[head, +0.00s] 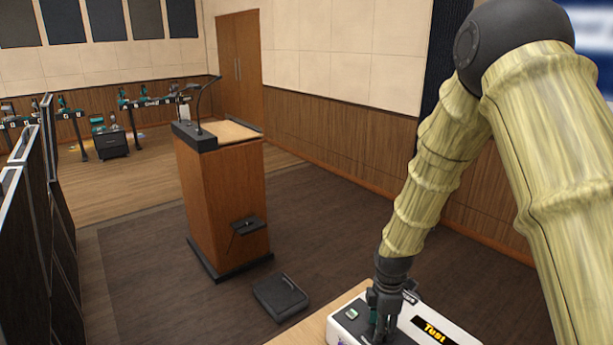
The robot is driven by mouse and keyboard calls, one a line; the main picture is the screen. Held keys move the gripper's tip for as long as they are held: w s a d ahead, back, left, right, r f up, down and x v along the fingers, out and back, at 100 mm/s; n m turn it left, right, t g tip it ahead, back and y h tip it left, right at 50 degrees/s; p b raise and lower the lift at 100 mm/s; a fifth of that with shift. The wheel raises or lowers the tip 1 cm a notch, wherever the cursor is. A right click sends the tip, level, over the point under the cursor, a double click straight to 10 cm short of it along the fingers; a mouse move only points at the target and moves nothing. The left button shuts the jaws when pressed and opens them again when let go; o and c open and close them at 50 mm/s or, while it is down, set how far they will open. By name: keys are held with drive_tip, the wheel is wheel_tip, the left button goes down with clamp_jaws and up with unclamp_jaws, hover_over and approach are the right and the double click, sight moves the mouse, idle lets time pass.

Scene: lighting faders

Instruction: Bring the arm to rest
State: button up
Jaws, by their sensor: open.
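My arm comes in from the upper right, bent at a dark round joint, with pale yellow ribbed sleeves over its links. It reaches down to the bottom of the head view. My gripper (384,322) points down over a white console (345,318), close above its top or touching it; I cannot tell which. The jaws are open, and I see nothing held between them. The console carries a lit yellow display (433,329) and a small green-lit part near its left end. My gripper hides part of its top, and the frame cuts off its near side.
The console stands on a light wooden table (318,317). Beyond it are a black box (280,296) on the floor and a wooden lectern (226,195) with a microphone. Dark panels (45,200) stand at the left. Open floor lies between the lectern and the right wall.

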drive_tip(key=shift+n, duration=2.6)
drive_tip(key=shift+b, duration=0.3)
